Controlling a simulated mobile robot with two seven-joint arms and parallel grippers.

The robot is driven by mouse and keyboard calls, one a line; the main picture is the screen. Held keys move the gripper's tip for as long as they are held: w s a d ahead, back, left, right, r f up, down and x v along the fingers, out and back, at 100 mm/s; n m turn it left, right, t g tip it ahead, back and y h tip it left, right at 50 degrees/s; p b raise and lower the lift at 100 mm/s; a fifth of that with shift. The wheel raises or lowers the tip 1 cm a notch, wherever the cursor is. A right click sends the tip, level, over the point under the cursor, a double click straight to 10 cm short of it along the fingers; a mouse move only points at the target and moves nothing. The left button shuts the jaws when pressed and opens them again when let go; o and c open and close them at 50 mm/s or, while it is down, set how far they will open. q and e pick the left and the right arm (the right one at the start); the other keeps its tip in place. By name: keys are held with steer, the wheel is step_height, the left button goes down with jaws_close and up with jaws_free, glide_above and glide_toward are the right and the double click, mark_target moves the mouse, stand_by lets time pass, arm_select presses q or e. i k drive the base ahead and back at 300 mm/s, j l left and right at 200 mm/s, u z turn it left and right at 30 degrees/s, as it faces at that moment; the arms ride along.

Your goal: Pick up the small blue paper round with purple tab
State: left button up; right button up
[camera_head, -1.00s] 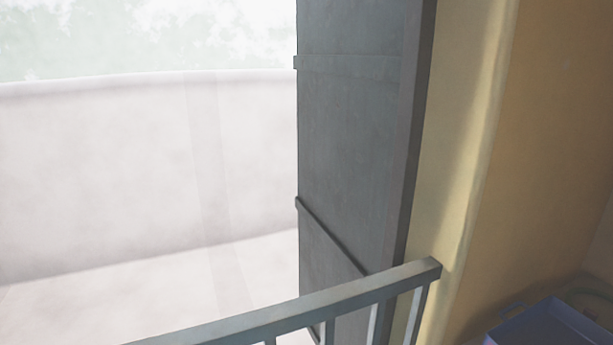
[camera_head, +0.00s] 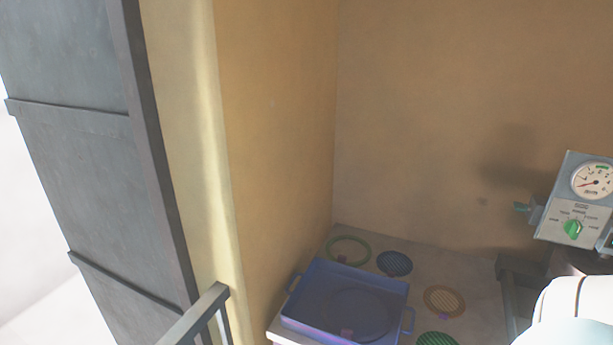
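A small dark blue striped round (camera_head: 394,263) lies flat on the worktop behind the blue tray's right side. A tab on it is too small for me to tell its colour. A larger, dim bluish round (camera_head: 358,313) appears to lie in the blue tray, with a small purple spot near its front edge. Neither of my grippers shows in the head view.
The blue tray (camera_head: 303,312) with side handles stands at the worktop's left. A green ring (camera_head: 334,243), an orange round (camera_head: 444,300) and a green round (camera_head: 437,339) lie around it. A machine with gauge (camera_head: 592,180) and green knob stands right. A railing (camera_head: 205,312) is front left.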

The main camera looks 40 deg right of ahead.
mark_target(393, 263)
steer(key=z, duration=2.2)
